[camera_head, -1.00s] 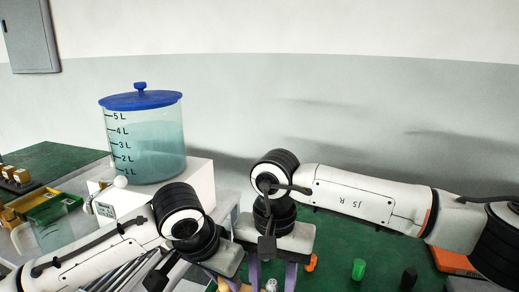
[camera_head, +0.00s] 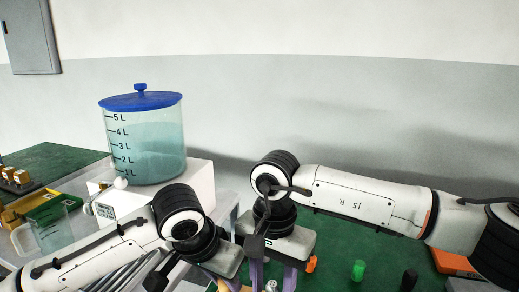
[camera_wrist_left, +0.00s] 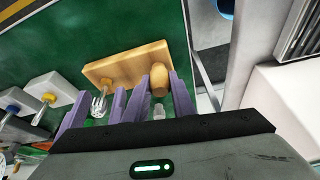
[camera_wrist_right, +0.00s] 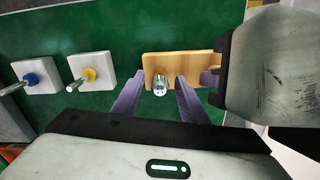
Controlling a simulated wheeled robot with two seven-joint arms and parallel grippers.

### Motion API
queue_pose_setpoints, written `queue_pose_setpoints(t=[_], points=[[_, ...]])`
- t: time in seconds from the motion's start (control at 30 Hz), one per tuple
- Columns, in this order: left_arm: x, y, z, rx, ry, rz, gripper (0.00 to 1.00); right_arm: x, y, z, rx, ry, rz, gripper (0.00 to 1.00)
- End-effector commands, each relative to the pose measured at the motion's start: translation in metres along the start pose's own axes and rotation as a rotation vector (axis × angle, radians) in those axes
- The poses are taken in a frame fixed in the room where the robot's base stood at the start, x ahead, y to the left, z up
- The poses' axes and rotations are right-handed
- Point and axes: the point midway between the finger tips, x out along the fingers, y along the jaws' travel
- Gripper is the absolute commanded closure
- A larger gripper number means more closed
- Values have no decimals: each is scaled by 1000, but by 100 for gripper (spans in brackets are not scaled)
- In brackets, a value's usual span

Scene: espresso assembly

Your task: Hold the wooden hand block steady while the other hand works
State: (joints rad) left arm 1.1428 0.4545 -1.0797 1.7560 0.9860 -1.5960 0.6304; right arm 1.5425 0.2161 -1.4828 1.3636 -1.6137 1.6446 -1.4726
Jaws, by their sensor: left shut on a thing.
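The wooden hand block (camera_wrist_left: 112,67) is a flat tan board on the green table, with a rounded wooden knob (camera_wrist_left: 160,86) at one end. It also shows in the right wrist view (camera_wrist_right: 190,63). My left gripper (camera_wrist_left: 160,74) has its purple fingers shut on the knob end. My right gripper (camera_wrist_right: 160,78) is open, its fingers on either side of a shiny metal piece (camera_wrist_right: 160,87) in front of the block, with gaps. That piece looks pronged in the left wrist view (camera_wrist_left: 99,104). Whether it touches the block is unclear. In the head view my left fingers are mostly hidden.
White blocks with a blue knob (camera_wrist_right: 31,79) and a yellow knob (camera_wrist_right: 89,75) stand left of the wooden block in the right wrist view. A blue-lidded tank (camera_head: 143,140) stands at the back left. Green (camera_head: 358,270) and black (camera_head: 409,279) pieces stand on the table at right.

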Motion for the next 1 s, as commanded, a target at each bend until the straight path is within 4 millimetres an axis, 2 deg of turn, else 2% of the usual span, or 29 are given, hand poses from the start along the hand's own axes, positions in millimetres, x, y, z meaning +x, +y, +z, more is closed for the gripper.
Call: queue_pose_setpoints(t=[0.23,0.37,0.8,1.0], points=[[0,0,0,0,1,0,100,-1,0,0,-2,0,0,61],[0,0,0,0,1,0,100,-11,-1,-1,-2,2,-2,61],[0,0,0,0,1,0,100,-97,-1,0,-1,2,-2,61],[0,0,0,1,1,0,100,-117,0,0,-1,1,0,61]])
